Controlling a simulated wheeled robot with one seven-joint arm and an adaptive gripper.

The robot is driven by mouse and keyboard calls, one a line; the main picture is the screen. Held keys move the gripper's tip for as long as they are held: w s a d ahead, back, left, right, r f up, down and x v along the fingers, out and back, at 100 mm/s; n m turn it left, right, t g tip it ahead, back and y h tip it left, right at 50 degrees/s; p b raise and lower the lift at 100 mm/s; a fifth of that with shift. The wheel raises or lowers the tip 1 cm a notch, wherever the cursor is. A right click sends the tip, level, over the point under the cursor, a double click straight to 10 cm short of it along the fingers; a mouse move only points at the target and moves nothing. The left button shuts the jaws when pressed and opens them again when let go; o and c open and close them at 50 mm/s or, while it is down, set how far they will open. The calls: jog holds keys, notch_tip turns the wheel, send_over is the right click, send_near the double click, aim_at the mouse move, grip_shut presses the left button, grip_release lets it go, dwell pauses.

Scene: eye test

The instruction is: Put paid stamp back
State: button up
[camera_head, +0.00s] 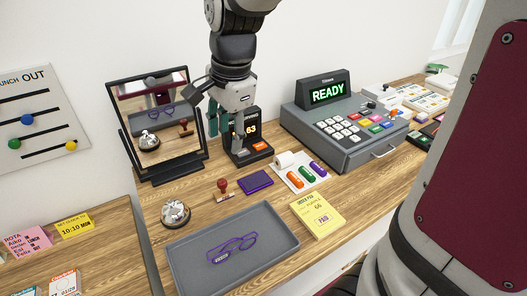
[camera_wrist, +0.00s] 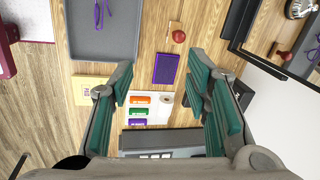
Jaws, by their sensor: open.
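A stamp with a dark red knob (camera_head: 223,184) stands on the counter between the bell and the purple ink pad (camera_head: 255,181). In the wrist view the stamp (camera_wrist: 179,36) shows from above, near the top, with a light wooden piece beside it. A yellow order slip (camera_head: 318,215) at the front bears a purple mark that seems to read PAID. My gripper (camera_wrist: 158,90) is open and empty, its green-padded fingers spread above the counter. In the head view my gripper (camera_head: 227,125) hangs in front of the number display, behind the stamp and ink pad, apart from both.
A grey tray (camera_head: 185,262) with purple glasses (camera_head: 233,247) lies in front. A bell (camera_head: 174,213) and mirror (camera_head: 160,174) stand left. The mirror reflects the stamp and bell. A white holder with coloured pieces (camera_head: 303,173) and the cash register (camera_head: 345,150) stand right.

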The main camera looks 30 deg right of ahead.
jog(key=s+r+n+t, duration=0.1)
jog(key=s+r+n, duration=0.1)
jog(key=s+n, duration=0.6)
jog(key=s+r+n+t, duration=0.2)
jog(key=s+r+n, duration=0.1)
jog(key=s+n, duration=0.5)
jog(key=shift+s+d+h, duration=0.15)
jog(key=shift+h, duration=0.15)
